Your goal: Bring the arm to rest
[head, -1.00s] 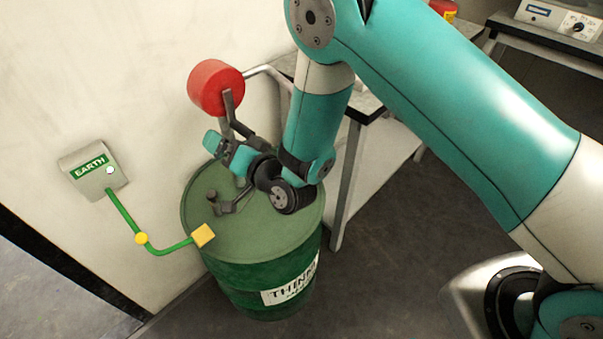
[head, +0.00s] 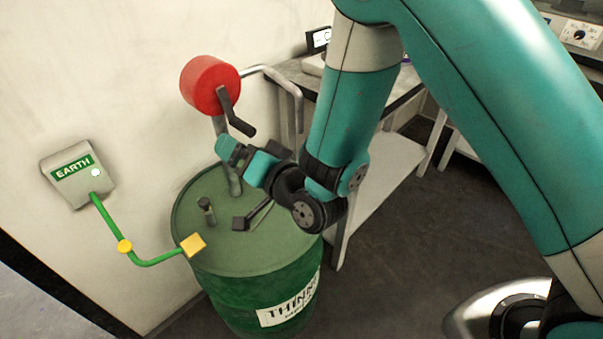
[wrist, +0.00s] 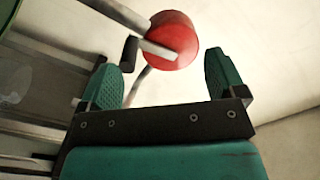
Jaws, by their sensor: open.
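My gripper (head: 232,152) is open, with nothing between its fingers. In the head view it is above the green drum (head: 240,292), in front of the red pump's upright pipe. In the wrist view its two teal fingers (wrist: 165,78) stand wide apart, and the red pump (wrist: 172,38) with its crank handle shows beyond them. My arm reaches down from the upper right and is bent at the wrist over the drum. From the head view I cannot tell how far the gripper is from the pipe.
The red pump (head: 209,86) stands on the drum lid with a crank (head: 236,114) and curved spout. An EARTH box (head: 77,174) on the wall has a green cable to a yellow clamp (head: 193,244) at the drum rim. A bench (head: 385,180) stands behind.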

